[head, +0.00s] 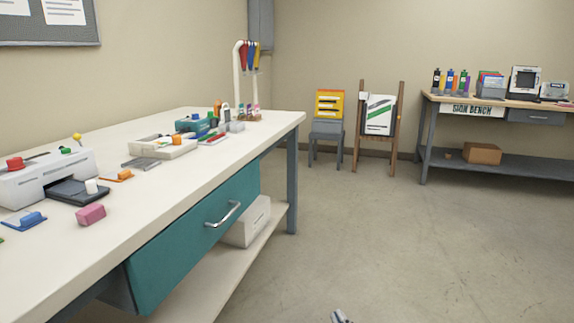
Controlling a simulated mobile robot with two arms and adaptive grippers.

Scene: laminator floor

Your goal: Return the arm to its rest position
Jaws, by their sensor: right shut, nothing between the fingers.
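My right gripper (340,316) shows only as a small grey tip at the bottom edge of the head view, right of centre. It is shut and empty, low in front of the bare floor and well apart from the workbench. The rest of that arm is below the picture. My left gripper is not in view.
A white workbench (215,139) with a teal drawer (185,245) fills the left side. A laminator (45,178) and several small items stand on it. A chair (327,130), an easel (357,150) and a sign bench (495,103) stand far back. The floor (400,240) between is clear.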

